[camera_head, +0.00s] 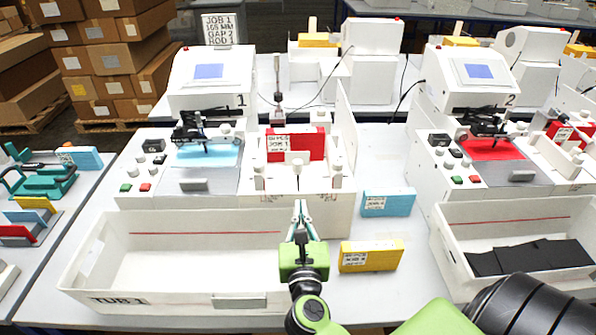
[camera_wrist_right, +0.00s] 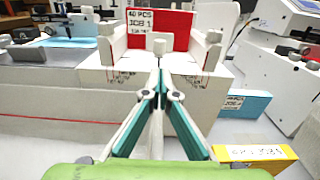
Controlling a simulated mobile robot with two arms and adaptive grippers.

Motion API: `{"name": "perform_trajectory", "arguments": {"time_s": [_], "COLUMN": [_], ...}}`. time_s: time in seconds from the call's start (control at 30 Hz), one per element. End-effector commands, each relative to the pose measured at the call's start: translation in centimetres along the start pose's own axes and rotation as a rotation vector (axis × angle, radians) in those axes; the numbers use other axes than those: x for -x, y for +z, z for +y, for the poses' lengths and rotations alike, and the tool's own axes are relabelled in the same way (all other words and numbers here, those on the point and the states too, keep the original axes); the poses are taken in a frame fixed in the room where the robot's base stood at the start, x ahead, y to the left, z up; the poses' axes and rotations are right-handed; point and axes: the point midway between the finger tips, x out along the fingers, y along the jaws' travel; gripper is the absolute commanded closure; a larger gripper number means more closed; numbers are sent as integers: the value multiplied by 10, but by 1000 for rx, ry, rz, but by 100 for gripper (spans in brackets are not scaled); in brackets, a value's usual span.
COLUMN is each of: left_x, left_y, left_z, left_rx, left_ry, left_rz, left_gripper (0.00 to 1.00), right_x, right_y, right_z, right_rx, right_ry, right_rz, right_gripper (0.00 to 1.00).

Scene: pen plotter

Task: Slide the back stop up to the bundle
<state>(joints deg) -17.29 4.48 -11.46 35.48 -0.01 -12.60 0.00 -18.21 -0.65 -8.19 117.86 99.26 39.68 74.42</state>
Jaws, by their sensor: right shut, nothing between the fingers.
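The bundle (camera_head: 310,145) is a red block with a white JOB 1 label, upright in a white holder beside machine 1. It also shows in the right wrist view (camera_wrist_right: 175,27). A small white upright piece with a rounded top, which looks like the back stop (camera_head: 297,160), stands at the bundle's near face; it also shows in the wrist view (camera_wrist_right: 160,46). I cannot tell whether they touch. My right gripper (camera_head: 299,206) is shut and empty, its tips in front of the holder's near wall, below the stop. My left gripper is out of view.
White side posts with knobs flank the holder (camera_head: 270,200). A long white tub (camera_head: 150,297) lies left of my gripper. A yellow block (camera_head: 371,256) and a blue block (camera_head: 388,202) lie on the table to the right. Machine 1 (camera_head: 211,75) stands behind left.

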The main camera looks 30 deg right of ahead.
Motion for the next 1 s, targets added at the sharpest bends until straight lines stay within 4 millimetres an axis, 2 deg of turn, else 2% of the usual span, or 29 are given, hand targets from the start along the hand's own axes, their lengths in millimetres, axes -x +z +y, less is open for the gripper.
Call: {"name": "perform_trajectory", "arguments": {"time_s": [0.17, 0.3, 0.5, 0.7, 1.0], "left_x": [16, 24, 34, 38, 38], "left_y": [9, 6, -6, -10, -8], "left_z": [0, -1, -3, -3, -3], "left_rx": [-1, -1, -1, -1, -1], "left_ry": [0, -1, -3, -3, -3], "left_rz": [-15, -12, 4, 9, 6], "left_gripper": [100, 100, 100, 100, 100], "right_x": [-37, -68, -104, -122, -126], "right_y": [7, 6, 6, 3, 2], "right_z": [0, -1, 0, 0, 0], "right_rx": [5, 6, 8, 6, 4], "right_ry": [0, -1, 0, 0, 1], "right_rz": [-6, -6, -6, -4, -4], "right_gripper": [100, 100, 100, 100, 100]}}
